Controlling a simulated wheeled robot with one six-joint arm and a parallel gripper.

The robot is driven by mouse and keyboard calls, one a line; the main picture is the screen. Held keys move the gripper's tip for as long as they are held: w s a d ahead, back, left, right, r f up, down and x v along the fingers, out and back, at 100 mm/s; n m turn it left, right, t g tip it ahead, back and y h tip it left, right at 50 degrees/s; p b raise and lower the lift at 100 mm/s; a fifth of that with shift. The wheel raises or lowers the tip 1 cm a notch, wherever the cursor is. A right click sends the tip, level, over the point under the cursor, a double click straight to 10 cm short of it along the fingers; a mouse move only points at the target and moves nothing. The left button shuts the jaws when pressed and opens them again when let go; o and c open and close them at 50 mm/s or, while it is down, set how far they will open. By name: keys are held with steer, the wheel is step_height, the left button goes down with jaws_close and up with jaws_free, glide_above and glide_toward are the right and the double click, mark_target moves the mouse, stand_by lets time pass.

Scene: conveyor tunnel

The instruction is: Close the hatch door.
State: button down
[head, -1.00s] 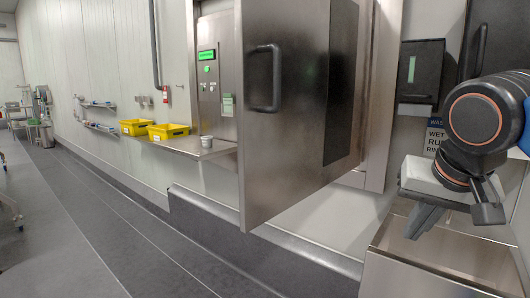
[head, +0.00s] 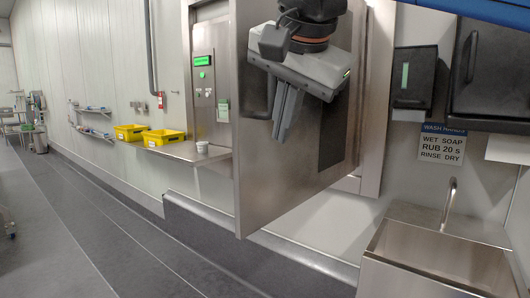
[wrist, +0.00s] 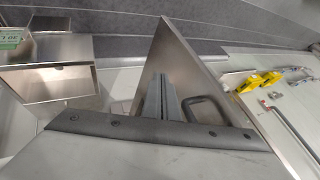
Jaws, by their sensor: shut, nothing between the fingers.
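The hatch door (head: 262,190) is a large steel panel that stands open, swung out from the wall frame. Its dark handle (head: 254,100) is partly hidden behind my gripper in the head view. My gripper (head: 281,135) points down in front of the door's face, with its fingers together and empty. In the wrist view the door (wrist: 177,45) rises beyond the fingers, and the handle (wrist: 208,108) shows just right of my gripper (wrist: 158,80). I cannot tell whether the fingers touch the door.
A steel sink (head: 435,262) with a tap stands at the lower right, below a wash sign (head: 442,143). Yellow bins (head: 166,137) and a small cup (head: 202,147) sit on the wall shelf left of the door.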

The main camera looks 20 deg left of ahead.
glide_toward(257, 173)
step_height(257, 173, down, 4)
steer(key=w+d, duration=0.1)
steer(key=d, duration=0.1)
steer(key=shift+w+a+r, duration=0.1)
steer(key=shift+w+a, duration=0.3)
steer(key=shift+a, duration=0.35)
steer(key=shift+w+a+r, duration=0.15)
steer(key=shift+w+a, duration=0.2)
steer(key=shift+a, duration=0.45)
